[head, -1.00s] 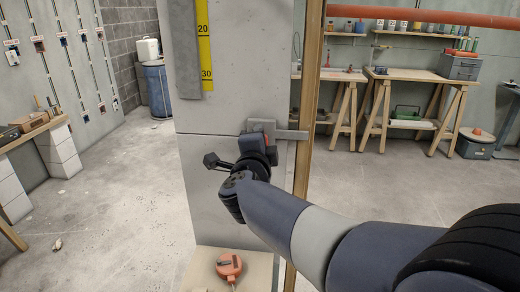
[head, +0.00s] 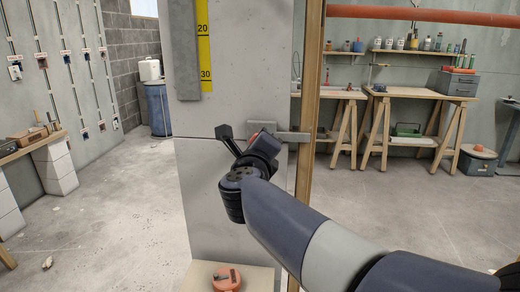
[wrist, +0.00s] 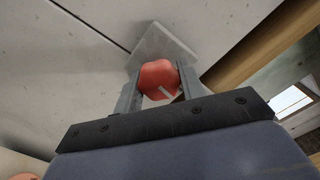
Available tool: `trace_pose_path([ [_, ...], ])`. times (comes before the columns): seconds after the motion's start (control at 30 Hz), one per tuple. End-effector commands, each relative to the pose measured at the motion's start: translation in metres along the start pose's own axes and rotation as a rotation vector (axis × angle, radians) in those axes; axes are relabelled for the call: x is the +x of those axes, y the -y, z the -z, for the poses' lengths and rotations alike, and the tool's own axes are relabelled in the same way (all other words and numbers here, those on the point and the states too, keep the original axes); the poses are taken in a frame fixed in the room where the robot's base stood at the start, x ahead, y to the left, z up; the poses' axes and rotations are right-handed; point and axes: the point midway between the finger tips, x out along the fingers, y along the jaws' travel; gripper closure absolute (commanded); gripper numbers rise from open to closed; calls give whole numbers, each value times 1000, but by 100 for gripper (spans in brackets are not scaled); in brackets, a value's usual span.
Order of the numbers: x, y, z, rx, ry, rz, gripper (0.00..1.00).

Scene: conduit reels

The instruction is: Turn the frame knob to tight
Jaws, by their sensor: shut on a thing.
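The frame knob is red with a pale line on its face. In the wrist view the knob (wrist: 159,78) sits between the two fingers of my gripper (wrist: 159,88), which is shut on it. Behind the knob a grey bracket plate (wrist: 165,45) is fixed at the grey panel and the wooden post. In the head view my gripper (head: 262,147) is at the bracket (head: 292,137) and hides most of the knob; only a little red shows. I cannot read any tight marking.
A grey column (head: 222,200) with a yellow scale (head: 203,45) stands behind my gripper. A wooden post (head: 307,120) rises just right of it. An orange object (head: 226,278) lies on a pale base below. Workbenches (head: 420,92) stand at the back right. The floor at left is largely clear.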

Motion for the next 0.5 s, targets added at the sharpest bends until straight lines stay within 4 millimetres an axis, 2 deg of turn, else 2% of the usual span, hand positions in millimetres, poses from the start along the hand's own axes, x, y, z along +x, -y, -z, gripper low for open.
trace_pose_path([
  [0.5,0,-1,1,65,-1,0,85],
])
